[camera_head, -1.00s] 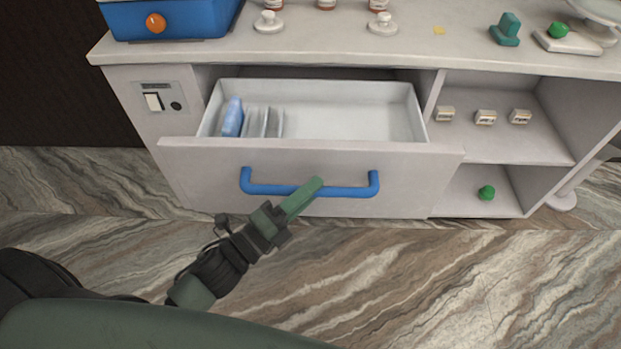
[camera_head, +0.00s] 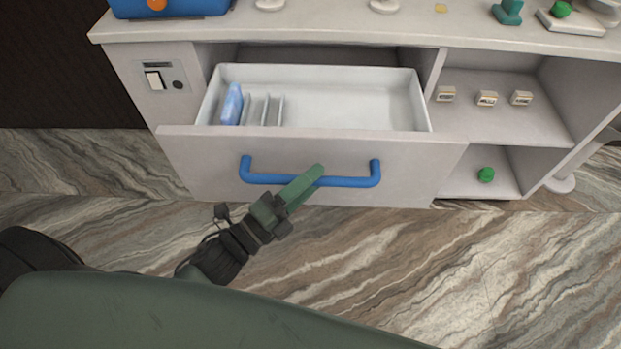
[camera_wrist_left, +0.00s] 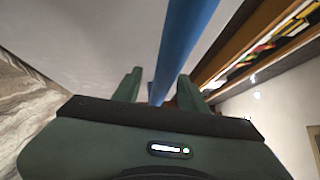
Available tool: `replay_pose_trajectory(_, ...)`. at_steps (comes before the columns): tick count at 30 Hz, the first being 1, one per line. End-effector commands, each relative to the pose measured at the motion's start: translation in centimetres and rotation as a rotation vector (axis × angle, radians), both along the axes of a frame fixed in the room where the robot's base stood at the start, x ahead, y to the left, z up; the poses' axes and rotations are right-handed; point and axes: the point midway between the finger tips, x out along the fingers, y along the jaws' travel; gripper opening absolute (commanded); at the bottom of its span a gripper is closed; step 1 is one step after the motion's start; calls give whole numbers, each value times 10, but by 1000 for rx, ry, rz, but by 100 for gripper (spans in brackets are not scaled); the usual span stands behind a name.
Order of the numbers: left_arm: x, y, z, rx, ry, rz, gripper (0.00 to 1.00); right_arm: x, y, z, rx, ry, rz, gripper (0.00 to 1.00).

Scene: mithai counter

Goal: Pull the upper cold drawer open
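The drawer (camera_head: 300,165) has a pale grey front and stands well out from the counter, its white inside showing from above. Its blue bar handle (camera_head: 349,182) runs across the front. My left gripper (camera_head: 306,182) reaches in from the lower left and overlaps the middle of this handle. The exact contact is partly hidden. My right gripper is not in view.
A blue packet (camera_head: 232,104) and thin dividers (camera_head: 265,110) are in the drawer's left part. Open shelves to the right hold small labelled blocks (camera_head: 487,98) and a green ball (camera_head: 486,174). The marbled floor (camera_head: 420,270) in front is clear.

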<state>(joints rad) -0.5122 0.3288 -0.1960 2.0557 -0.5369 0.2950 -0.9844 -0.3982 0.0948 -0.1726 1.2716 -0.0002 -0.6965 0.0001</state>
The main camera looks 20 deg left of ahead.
Motion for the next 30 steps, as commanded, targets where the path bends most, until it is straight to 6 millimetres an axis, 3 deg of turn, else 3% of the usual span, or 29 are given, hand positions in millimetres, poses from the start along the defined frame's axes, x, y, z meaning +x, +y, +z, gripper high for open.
replay_pose_trajectory(8,-2,1,1,0,-2,0,41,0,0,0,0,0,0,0)
replay_pose_trajectory(21,-57,33,-9,-1,1,1,41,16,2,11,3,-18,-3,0)
replay_pose_trajectory(30,-68,38,-10,0,-1,1,41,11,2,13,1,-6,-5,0)
